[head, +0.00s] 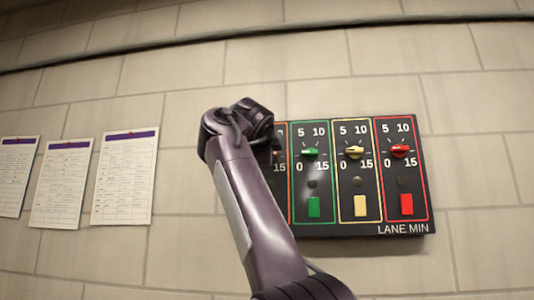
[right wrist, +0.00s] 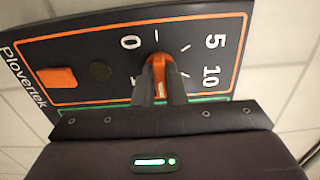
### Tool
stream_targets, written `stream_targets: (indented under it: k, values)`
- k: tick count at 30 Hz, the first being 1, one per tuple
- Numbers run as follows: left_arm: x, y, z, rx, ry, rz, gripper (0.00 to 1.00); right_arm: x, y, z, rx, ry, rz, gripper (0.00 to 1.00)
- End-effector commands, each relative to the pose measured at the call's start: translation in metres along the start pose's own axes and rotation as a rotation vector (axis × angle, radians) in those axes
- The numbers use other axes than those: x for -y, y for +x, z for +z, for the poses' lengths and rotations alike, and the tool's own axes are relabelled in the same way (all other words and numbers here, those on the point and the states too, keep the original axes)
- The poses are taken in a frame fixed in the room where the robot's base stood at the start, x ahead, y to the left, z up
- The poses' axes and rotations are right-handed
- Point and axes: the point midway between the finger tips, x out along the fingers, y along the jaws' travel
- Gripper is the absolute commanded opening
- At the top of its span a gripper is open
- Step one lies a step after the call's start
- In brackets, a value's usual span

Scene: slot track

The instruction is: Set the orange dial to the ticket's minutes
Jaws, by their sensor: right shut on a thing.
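The orange dial (right wrist: 159,75) sits on the orange-bordered section of a black wall panel. In the right wrist view my right gripper (right wrist: 160,92) is shut on it, one finger on each side. Marks 0, 5 and 10 show around it; the 15 is partly hidden by a finger. My left gripper is out of view.
To the right on the panel are green (head: 310,152), yellow (head: 354,152) and red dials (head: 400,150), each above a same-coloured block. A dark pipe or cable (head: 300,29) runs along the wall above. The wall between papers and panel is bare.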

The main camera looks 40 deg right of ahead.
Motion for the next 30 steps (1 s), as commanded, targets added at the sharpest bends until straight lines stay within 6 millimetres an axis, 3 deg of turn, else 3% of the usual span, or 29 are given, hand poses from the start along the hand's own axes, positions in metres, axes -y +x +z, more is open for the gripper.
stream_targets:
  k: [9, 10, 15, 24, 30]
  values:
    - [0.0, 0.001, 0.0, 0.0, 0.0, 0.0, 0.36, -0.004, 0.002, 0.001, 0.001, 0.004, 0.011, 0.0]
    - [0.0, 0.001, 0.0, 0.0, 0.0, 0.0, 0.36, -0.004, 0.002, 0.001, 0.001, 0.004, 0.011, 0.12]
    - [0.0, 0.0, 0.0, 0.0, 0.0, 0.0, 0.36, -0.003, 0.001, 0.001, 0.0, 0.003, 0.007, 0.33]
    - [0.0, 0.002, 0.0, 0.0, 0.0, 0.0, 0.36, -0.001, -0.002, 0.0, 0.0, 0.002, 0.001, 0.33]
    - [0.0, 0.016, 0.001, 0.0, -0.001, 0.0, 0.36, -0.004, -0.03, 0.001, 0.002, 0.003, 0.0, 0.33]
